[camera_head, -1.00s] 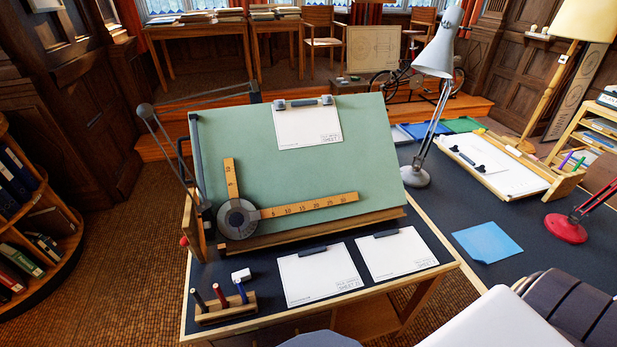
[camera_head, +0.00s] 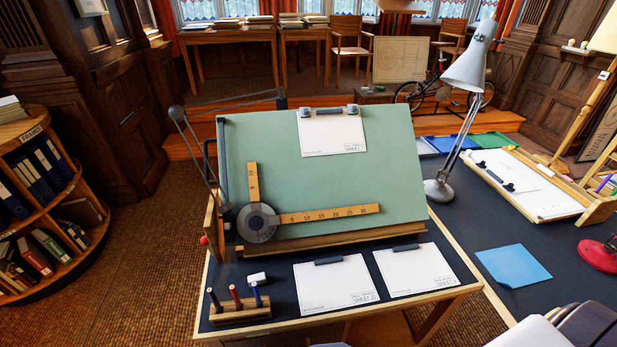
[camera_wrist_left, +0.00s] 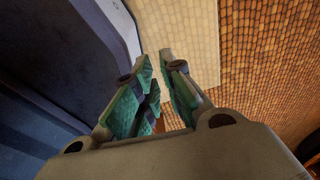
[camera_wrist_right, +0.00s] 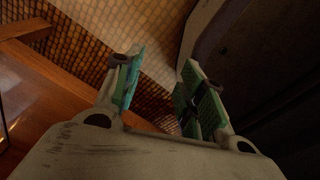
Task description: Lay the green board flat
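The green board (camera_head: 330,195) stands tilted on the dark-topped desk in the head view, its far edge raised. A white sheet (camera_head: 332,134) is clipped at its top. A drafting arm with an orange L-shaped ruler (camera_head: 322,214) and a round grey head (camera_head: 258,222) lies over its lower left. A red knob (camera_head: 204,240) shows at the board's left side, low down. My left gripper (camera_wrist_left: 163,92) is open and empty in the left wrist view, above the floor. My right gripper (camera_wrist_right: 160,88) is open and empty in the right wrist view. Neither gripper shows in the head view.
Two white sheets (camera_head: 335,284) (camera_head: 416,269) lie in front of the board. A pen block (camera_head: 240,314) stands at the desk's front left. A grey lamp (camera_head: 462,110) stands right of the board. A round bookshelf (camera_head: 60,225) is at the left; floor (camera_head: 150,260) lies between.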

